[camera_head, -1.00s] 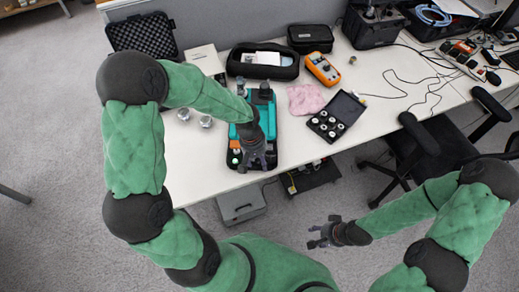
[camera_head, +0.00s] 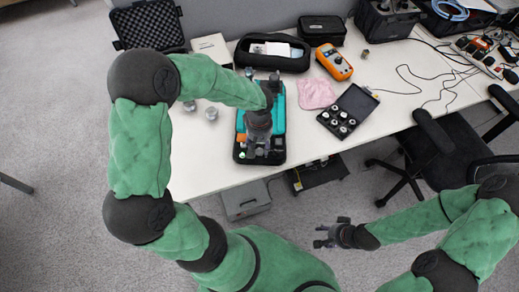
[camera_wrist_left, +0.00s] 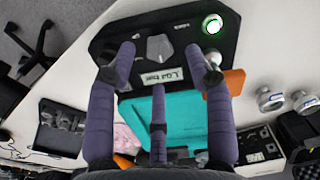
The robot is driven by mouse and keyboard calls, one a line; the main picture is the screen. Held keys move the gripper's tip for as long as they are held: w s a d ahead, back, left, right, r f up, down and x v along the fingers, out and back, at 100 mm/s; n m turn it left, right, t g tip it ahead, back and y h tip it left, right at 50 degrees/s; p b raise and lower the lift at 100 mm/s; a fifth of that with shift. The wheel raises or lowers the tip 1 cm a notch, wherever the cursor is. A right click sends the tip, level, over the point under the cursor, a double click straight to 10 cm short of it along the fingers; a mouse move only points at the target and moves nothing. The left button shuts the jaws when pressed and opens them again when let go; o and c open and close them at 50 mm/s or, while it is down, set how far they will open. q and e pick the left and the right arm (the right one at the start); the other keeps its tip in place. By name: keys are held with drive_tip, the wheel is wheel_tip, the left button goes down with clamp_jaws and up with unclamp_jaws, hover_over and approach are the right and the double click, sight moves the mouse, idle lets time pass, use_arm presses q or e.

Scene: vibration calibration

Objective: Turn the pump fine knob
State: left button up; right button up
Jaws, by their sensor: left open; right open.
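The pump is a teal and black case (camera_head: 279,112) on the white table. In the left wrist view its black panel (camera_wrist_left: 185,14) carries a grey knob (camera_wrist_left: 159,47), a green-lit round button (camera_wrist_left: 212,24) and a white label (camera_wrist_left: 164,77). I cannot tell whether this knob is the fine knob. My left gripper (camera_head: 260,152) is over the panel end of the pump, at the table's front side. In the wrist view its fingers (camera_wrist_left: 161,57) are spread around the knob's place, open and empty; contact cannot be told. My right gripper (camera_head: 328,233) is open and empty, over the floor.
Two metal weights (camera_head: 211,113) stand left of the pump. A pink cloth (camera_head: 317,94), an orange multimeter (camera_head: 334,62) and a black box of small parts (camera_head: 349,114) lie to its right. An open black pouch (camera_head: 271,53) is behind. A chair (camera_head: 437,147) stands at right.

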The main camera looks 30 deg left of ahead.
sight(259, 152)
use_arm(q)
drive_tip(key=shift+f+b, duration=0.35)
drive_tip(key=shift+f, duration=1.15)
clamp_jaws()
